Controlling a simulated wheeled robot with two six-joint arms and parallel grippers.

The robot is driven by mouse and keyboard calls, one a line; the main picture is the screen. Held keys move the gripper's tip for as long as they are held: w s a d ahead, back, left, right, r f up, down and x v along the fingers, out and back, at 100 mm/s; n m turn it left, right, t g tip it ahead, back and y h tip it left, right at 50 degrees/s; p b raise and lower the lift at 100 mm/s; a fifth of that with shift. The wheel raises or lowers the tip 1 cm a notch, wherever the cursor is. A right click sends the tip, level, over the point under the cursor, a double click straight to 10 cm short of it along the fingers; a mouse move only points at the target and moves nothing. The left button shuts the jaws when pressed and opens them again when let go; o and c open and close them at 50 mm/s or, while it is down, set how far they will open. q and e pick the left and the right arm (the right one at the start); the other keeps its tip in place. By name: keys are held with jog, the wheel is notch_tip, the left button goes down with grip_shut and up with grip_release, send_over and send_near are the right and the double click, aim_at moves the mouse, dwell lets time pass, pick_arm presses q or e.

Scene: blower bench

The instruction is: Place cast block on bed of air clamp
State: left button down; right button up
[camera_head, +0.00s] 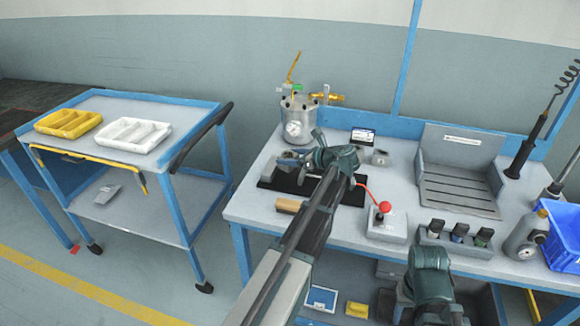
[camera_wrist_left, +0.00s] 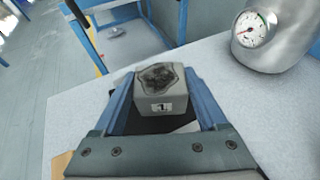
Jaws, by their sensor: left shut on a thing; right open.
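My left gripper (camera_head: 303,157) is shut on the cast block (camera_wrist_left: 161,104), a grey block with a dark rough top and a label marked "1". In the left wrist view the block sits between the two blue fingers. In the head view the hand is over the black base of the air clamp (camera_head: 268,184). The arm and hand hide much of the clamp, and I cannot tell whether the block touches its bed. A red-knobbed lever box (camera_head: 387,226) stands right of the clamp. My right gripper (camera_head: 430,285) is open at the bench's front; its fingertips are unclear.
A metal pressure pot with a gauge (camera_head: 297,128) stands behind the left hand. A wooden piece (camera_head: 288,206) lies in front of the clamp. A grey slotted tray (camera_head: 458,188) and bottle rack (camera_head: 455,238) are right. A cart (camera_head: 180,105) with yellow and white trays stands left.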

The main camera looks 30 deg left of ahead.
pick_arm(q)
jog(key=shift+f+b, duration=1.7)
jog(key=shift+f, duration=0.05)
jog(key=shift+f, duration=0.15)
grip_release()
jog(key=shift+r, duration=0.3)
jog(key=p+v, duration=0.4)
jog(key=v, duration=0.6)
jog(key=shift+d+r, duration=0.1)
jog(key=shift+d, duration=0.1)
jog(key=shift+p+v, duration=0.35)
jog(key=shift+v, duration=0.4)
jog(key=shift+s, duration=0.1)
